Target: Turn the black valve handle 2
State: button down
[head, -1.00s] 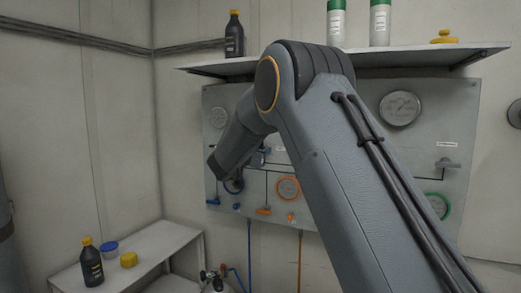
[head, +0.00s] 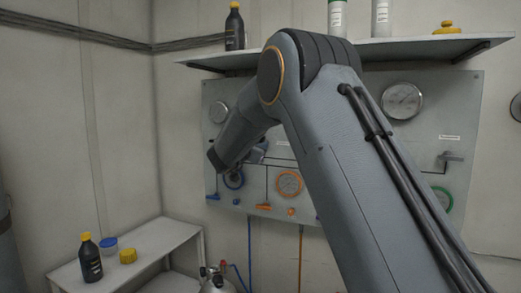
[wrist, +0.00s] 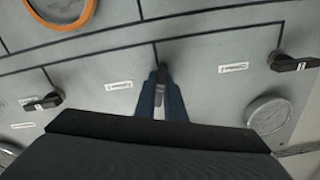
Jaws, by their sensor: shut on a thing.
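In the wrist view, my gripper (wrist: 160,100) is shut on a dark valve handle (wrist: 161,76). The two blue-grey fingers stand on either side of it, and the handle's lower part is hidden between them. A second black handle (wrist: 46,102) is at the left and a third (wrist: 294,63) at the right, both apart from my gripper. The small white labels beside the handles are too blurred to read, so I cannot tell the numbers. In the head view, my forearm covers much of the grey panel (head: 346,164), and the held handle is not clear there.
A gauge (wrist: 268,114) is close on the right of my gripper. A shelf (head: 418,50) with bottles juts out above the panel.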

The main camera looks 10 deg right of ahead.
jog(key=m+b, duration=0.7)
jog(key=shift+f, duration=0.15)
jog(key=m+b, duration=0.3)
jog(key=b, duration=0.1)
jog(key=shift+m, duration=0.4)
jog(key=m+b, duration=0.3)
jog(key=shift+m+b, duration=0.35)
jog(key=shift+m, duration=0.05)
jog(key=c, duration=1.8)
grip_release()
jog(key=shift+c, duration=0.2)
jog(key=b+v, duration=0.1)
jog(key=v, duration=0.6)
jog(key=shift+s+a, duration=0.2)
jog(key=shift+s, duration=0.15)
